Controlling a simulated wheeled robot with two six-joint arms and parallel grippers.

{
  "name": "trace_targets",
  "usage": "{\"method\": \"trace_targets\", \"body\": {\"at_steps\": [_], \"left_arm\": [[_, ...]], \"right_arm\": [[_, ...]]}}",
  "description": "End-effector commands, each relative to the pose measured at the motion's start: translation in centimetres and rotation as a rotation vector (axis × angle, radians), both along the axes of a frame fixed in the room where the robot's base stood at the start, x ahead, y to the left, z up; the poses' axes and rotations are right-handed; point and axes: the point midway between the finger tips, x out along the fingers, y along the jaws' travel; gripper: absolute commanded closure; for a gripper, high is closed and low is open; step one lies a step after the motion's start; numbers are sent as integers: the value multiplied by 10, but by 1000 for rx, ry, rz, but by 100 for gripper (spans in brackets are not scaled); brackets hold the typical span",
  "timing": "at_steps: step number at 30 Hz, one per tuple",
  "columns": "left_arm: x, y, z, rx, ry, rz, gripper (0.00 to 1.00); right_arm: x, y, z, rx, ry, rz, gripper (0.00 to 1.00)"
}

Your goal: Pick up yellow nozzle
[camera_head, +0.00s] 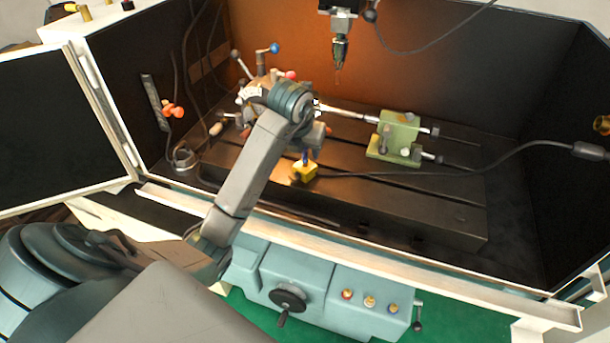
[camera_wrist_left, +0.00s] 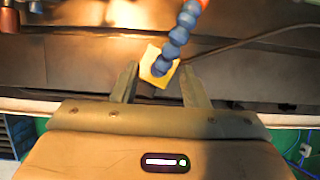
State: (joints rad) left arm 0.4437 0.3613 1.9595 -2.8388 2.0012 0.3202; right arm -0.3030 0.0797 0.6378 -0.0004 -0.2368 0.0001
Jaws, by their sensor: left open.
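A yellow block (camera_head: 304,172) with a blue segmented hose rising from it sits on the dark machine table; I take it to be the yellow nozzle. In the left wrist view the yellow block (camera_wrist_left: 150,67) lies between the finger ends, and its blue hose (camera_wrist_left: 179,34) runs up towards an orange tip. My left gripper (camera_wrist_left: 158,67) is open, with a finger on each side of the block. I cannot tell whether either finger touches it. In the head view my wrist hides most of the fingers and part of the hose. My right gripper is not in view.
A green tailstock (camera_head: 398,136) stands on the table to the right. A drill chuck (camera_head: 341,52) hangs above. The indexing head (camera_head: 255,92) is partly behind my arm. A black cable (camera_head: 450,172) crosses the table beside the block. The front rail (camera_head: 350,258) edges the enclosure.

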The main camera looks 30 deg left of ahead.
Motion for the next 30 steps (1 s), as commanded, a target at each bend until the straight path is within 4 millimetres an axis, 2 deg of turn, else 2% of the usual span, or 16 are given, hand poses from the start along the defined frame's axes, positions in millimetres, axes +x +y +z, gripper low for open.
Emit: {"method": "trace_targets", "body": {"at_steps": [1,4,12,14,18,19,30], "left_arm": [[0,2,-17,0,7,1,59],[6,3,-24,0,6,0,59],[9,4,-31,0,2,0,59],[9,4,-31,0,2,0,69],[9,4,-31,0,2,0,97],[9,4,-31,0,2,0,100],[9,4,-31,-1,3,0,100]], "right_arm": [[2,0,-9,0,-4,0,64],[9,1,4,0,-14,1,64],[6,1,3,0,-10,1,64],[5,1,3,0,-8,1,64],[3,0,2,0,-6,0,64],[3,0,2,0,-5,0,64],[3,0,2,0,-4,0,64]]}}
